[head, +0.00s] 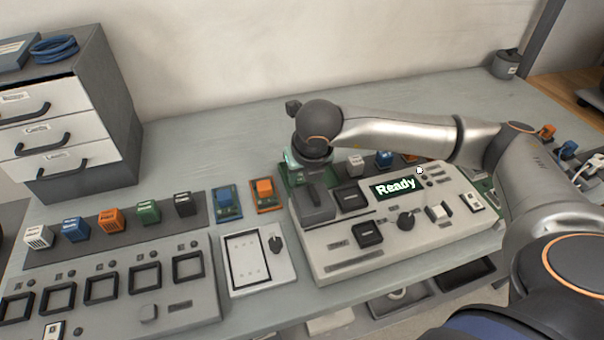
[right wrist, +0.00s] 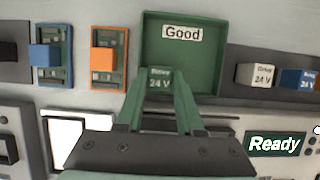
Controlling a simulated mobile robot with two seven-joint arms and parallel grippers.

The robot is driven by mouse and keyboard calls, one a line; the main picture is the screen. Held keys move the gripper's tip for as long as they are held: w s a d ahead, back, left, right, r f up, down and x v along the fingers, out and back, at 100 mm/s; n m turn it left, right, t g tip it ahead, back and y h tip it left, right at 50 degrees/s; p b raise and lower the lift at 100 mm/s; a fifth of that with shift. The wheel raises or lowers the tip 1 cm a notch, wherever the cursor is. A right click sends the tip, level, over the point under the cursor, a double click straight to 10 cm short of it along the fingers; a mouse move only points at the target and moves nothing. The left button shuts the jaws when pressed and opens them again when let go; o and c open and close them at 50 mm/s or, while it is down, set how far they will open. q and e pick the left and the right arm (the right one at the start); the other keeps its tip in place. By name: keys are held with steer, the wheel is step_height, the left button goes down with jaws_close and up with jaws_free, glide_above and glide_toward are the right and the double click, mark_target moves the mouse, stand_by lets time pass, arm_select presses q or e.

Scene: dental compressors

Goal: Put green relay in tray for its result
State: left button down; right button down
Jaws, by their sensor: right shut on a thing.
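My right gripper (right wrist: 160,100) is shut on a green relay (right wrist: 158,80) marked 24 V. In the right wrist view the relay overlaps the lower left part of a green tray (right wrist: 213,62) labelled "Good". I cannot tell whether the relay touches the tray floor. In the head view my right arm reaches over the tester (head: 335,262), and its wrist hides most of the tray and the held relay. The tester's display (head: 396,187) reads "Ready". My left gripper is not in view.
Blue (head: 227,200) and orange (head: 265,190) relays on boards stand left of the tester. Several relays, including a green one (head: 148,211), line up farther left behind a socket panel (head: 110,300). White (head: 355,165) and blue (head: 384,158) relays stand behind the tester. A drawer cabinet (head: 65,125) stands back left.

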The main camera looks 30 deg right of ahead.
steer(key=shift+f, duration=0.2)
steer(key=c, duration=0.9)
jaws_free()
steer(key=shift+r, duration=0.1)
steer(key=o, duration=0.4)
steer(key=shift+c, duration=0.2)
steer(key=shift+r, duration=0.1)
steer(key=shift+r, duration=0.25)
steer(key=v, duration=1.1)
steer(key=shift+s+a+r, duration=0.15)
steer(key=shift+s+r, duration=0.1)
